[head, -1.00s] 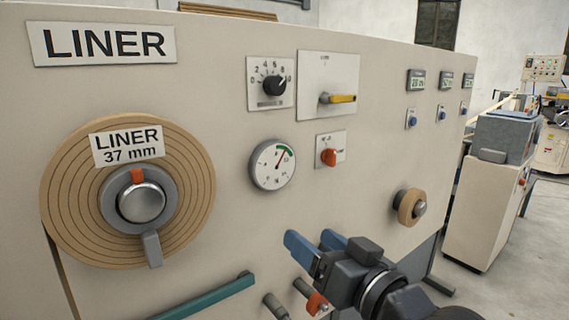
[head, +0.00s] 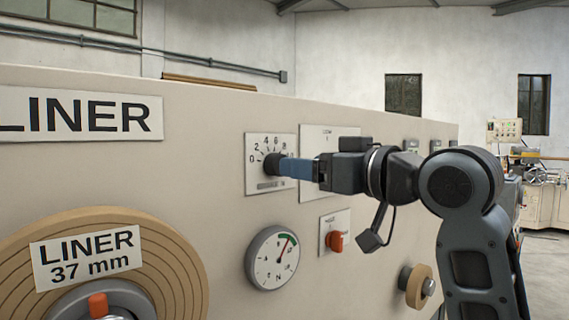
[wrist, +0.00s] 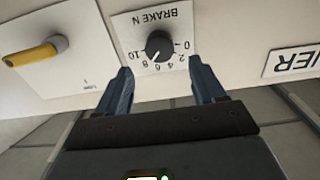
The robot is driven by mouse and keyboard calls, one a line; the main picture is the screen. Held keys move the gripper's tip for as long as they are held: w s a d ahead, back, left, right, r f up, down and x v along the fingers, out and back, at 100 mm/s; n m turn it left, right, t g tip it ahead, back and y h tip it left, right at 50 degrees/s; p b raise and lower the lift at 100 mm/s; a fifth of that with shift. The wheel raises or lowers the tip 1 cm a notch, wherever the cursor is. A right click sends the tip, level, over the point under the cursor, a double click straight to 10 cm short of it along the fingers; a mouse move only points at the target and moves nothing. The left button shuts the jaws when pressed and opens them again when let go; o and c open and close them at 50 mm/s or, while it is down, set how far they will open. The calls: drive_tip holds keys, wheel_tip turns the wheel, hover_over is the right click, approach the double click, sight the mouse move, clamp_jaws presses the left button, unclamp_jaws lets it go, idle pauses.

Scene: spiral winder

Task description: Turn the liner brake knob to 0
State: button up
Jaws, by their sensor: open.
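The liner brake knob (head: 271,163) is a black round knob on a white plate with a number scale, under the LINER side of the machine face. In the wrist view the knob (wrist: 159,46) appears upside down with BRAKE N above it, and its white pointer mark aims at about 8. My gripper (head: 284,167) is in front of the plate, its blue fingertips at the knob in the head view. In the wrist view my gripper (wrist: 160,66) is open, one finger on each side, with the knob just beyond the fingertips. I cannot tell whether they touch it.
A plate with a yellow-handled switch (wrist: 32,54) is beside the brake plate, partly hidden by my gripper in the head view. A round gauge (head: 272,258) and a red knob (head: 335,241) are below. The LINER roll (head: 165,245) is at lower left.

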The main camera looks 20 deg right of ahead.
sight(277, 165)
drive_tip(key=x, duration=0.6)
drive_tip(key=shift+w+p, duration=0.3)
drive_tip(key=shift+p, duration=0.05)
drive_tip(key=shift+c, duration=0.3)
drive_tip(key=c, duration=1)
drive_tip(key=shift+a+n, duration=0.1)
drive_tip(key=shift+n, duration=0.3)
drive_tip(key=n+b, duration=0.3)
drive_tip(key=n, duration=0.4)
drive_tip(key=n+b, duration=0.4)
drive_tip(key=n, duration=0.4)
drive_tip(key=f+n+b, duration=0.1)
drive_tip(key=n+b, duration=0.3)
drive_tip(key=n, duration=0.4)
drive_tip(key=shift+a, duration=0.15)
